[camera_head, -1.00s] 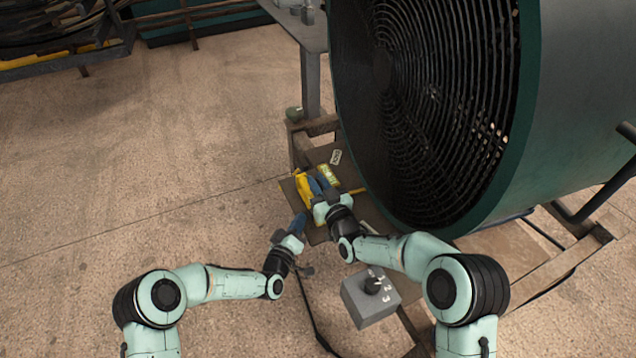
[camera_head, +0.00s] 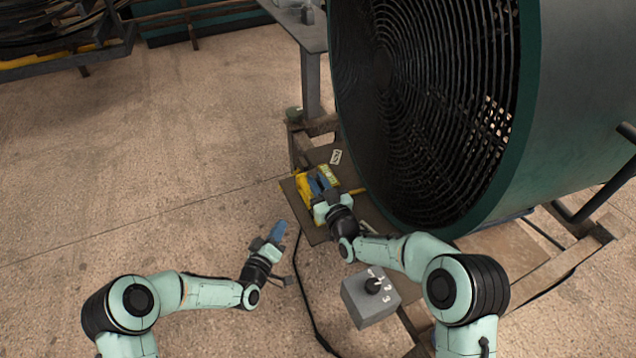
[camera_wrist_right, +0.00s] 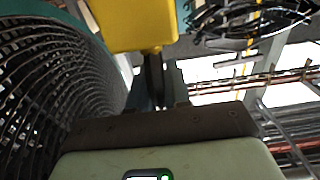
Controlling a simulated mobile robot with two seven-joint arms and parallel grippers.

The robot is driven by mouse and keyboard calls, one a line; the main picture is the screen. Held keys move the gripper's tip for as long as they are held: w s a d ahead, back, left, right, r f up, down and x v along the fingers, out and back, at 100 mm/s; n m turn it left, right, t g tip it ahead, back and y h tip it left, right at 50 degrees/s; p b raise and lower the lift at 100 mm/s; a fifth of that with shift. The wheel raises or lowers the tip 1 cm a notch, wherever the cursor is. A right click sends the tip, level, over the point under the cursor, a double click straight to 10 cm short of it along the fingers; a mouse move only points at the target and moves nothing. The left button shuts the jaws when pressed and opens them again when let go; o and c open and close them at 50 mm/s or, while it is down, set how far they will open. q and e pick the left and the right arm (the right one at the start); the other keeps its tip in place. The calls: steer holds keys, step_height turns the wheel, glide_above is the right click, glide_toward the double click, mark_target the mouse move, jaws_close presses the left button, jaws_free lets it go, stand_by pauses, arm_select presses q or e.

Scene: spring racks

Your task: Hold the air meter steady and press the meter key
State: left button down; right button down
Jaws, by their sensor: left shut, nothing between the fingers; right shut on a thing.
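The air meter (camera_head: 304,188) is a yellow body on the low shelf in front of the big fan, partly covered by my right gripper. My right gripper (camera_head: 320,184) is shut on the meter. In the right wrist view the yellow meter (camera_wrist_right: 135,25) sits at the dark fingertips (camera_wrist_right: 155,62). A yellow-green patch with small markings (camera_head: 328,174) shows beside the fingers; I cannot tell if it is part of the meter. The meter key cannot be made out. My left gripper (camera_head: 278,231) is shut and empty, apart from the meter, to its lower left above the floor.
The big green fan (camera_head: 530,150) with its black grille fills the upper right, close to my right arm. A grey box with a numbered knob (camera_head: 371,302) stands below my right arm. A white tag (camera_head: 336,157) lies on the shelf (camera_head: 320,236). Open floor lies left.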

steer(key=c, duration=1)
jaws_free()
